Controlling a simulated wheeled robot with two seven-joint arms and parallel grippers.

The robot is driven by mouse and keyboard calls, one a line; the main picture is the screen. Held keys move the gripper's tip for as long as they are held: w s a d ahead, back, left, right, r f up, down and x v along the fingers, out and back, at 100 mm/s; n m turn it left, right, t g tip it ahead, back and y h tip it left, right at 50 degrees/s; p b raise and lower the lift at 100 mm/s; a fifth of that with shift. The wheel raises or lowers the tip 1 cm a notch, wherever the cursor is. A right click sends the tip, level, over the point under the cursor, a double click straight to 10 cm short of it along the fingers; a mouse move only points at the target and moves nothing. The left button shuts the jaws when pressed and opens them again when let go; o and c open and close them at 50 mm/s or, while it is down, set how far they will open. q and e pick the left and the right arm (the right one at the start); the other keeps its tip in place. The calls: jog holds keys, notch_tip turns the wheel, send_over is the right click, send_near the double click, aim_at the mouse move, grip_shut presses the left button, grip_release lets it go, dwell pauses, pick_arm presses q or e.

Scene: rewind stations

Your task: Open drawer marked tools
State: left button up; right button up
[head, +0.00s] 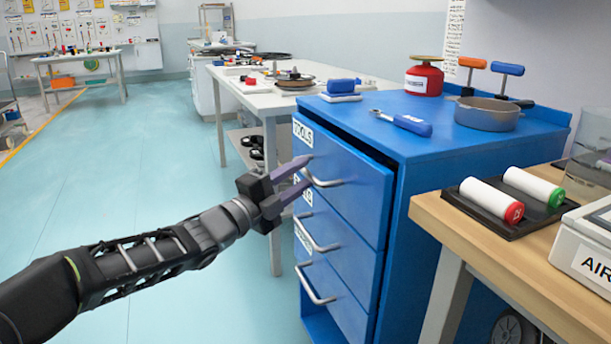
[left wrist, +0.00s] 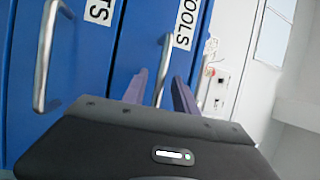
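The tools drawer (head: 345,165) is the top drawer of a blue cabinet, with a white TOOLS label at its left end. A dark gap runs along its upper edge, and its front seems to stand slightly out. My left gripper (head: 309,170) is at its silver handle (head: 327,182), with the two purple fingers apart. In the left wrist view, the handle (left wrist: 163,68) shows between the spread fingers (left wrist: 160,92), and the TOOLS label (left wrist: 186,24) is beside it. Whether a finger touches the handle is hidden. My right gripper is out of view.
Lower drawers with handles (head: 315,285) sit below. The cabinet top (head: 390,155) holds a red canister (head: 424,80), a pan (head: 487,115) and a blue-handled tool (head: 412,124). A wooden bench (head: 450,225) stands close at right. The floor at left (head: 150,180) is clear.

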pick_arm(q)
jog(key=shift+x, duration=1.1)
jog(key=shift+c, duration=0.2)
grip_shut()
dwell(0.4)
